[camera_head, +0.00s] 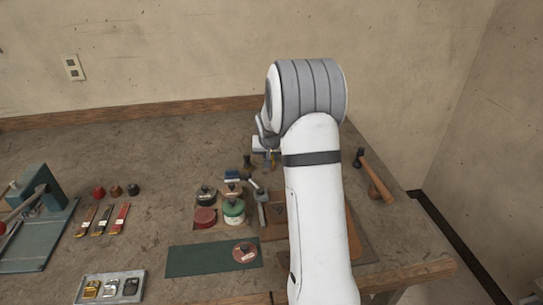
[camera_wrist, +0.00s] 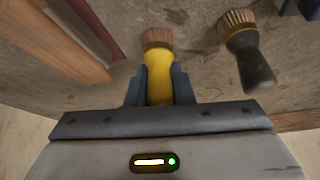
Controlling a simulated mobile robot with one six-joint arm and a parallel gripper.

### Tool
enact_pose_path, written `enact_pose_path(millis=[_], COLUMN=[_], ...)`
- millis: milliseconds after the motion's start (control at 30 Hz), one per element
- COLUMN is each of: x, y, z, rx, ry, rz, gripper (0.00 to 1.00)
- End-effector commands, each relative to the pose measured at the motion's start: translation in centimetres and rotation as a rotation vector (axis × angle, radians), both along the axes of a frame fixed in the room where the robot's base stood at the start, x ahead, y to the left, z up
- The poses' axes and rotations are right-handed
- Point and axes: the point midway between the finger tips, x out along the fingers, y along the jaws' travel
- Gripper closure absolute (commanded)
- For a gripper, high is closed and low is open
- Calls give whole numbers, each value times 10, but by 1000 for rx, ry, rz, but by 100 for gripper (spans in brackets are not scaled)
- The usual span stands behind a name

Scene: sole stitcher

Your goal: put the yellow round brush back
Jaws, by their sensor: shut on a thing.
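The yellow round brush (camera_wrist: 159,75) has a yellow handle and a brown bristle head. My gripper (camera_wrist: 158,88) is shut on its handle in the wrist view, with the bristle end pointing away from my wrist. In the head view my gripper (camera_head: 266,147) is over the back of the bench, partly hidden by my arm, and only a sliver of the brush may show. A second round brush with a black handle (camera_wrist: 251,62) and tan bristles lies to the right in the wrist view, apart from my gripper.
A wooden piece (camera_wrist: 62,48) lies left of the brush. In the head view a green tin (camera_head: 234,212), red tin (camera_head: 205,217) and black tin (camera_head: 206,196) stand left of my arm. A hammer (camera_head: 376,180) lies right. A metal tray (camera_head: 136,275) is at front left.

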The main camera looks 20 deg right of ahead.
Motion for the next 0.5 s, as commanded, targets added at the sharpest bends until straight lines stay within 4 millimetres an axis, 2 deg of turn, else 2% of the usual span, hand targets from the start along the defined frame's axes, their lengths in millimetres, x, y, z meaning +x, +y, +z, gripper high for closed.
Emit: enact_pose_path(millis=[333, 367, 500], x=[0, 0, 0], y=[-1, -1, -1], z=[-5, -3, -2], rx=[0, 0, 0], ry=[-2, -2, -1], rz=[-1, -1, -1], gripper=[100, 77, 65])
